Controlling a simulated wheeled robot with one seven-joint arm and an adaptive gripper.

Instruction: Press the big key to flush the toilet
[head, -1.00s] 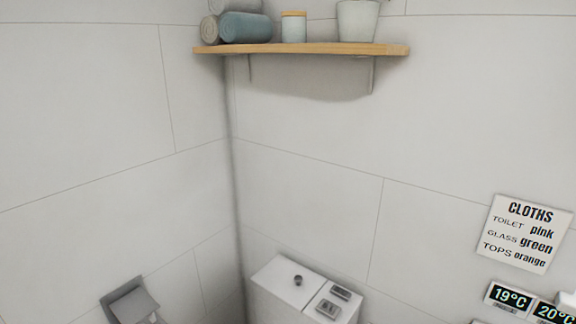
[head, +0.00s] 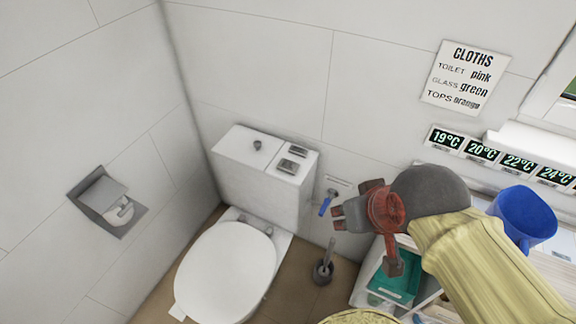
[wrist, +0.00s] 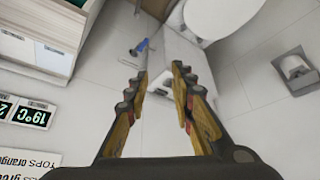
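The white toilet cistern (head: 262,190) stands against the back wall behind the toilet (head: 226,272), whose lid is down. On its top, toward the right, are two grey keys: a front one (head: 288,167), which looks slightly larger, and a back one (head: 297,151). A small dark knob (head: 257,145) sits to their left. My gripper (head: 335,217) is right of the cistern, apart from it, with its fingers pointing left. In the wrist view my gripper (wrist: 158,66) is open and empty, with part of the cistern (wrist: 186,58) beyond the fingers and partly hidden by them.
A blue-handled valve (head: 325,207) is on the wall between cistern and gripper. A toilet brush (head: 324,268) stands below. A paper holder (head: 110,200) is on the left wall. A blue mug (head: 524,218) is at the right, near my arm. Space above the cistern is clear.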

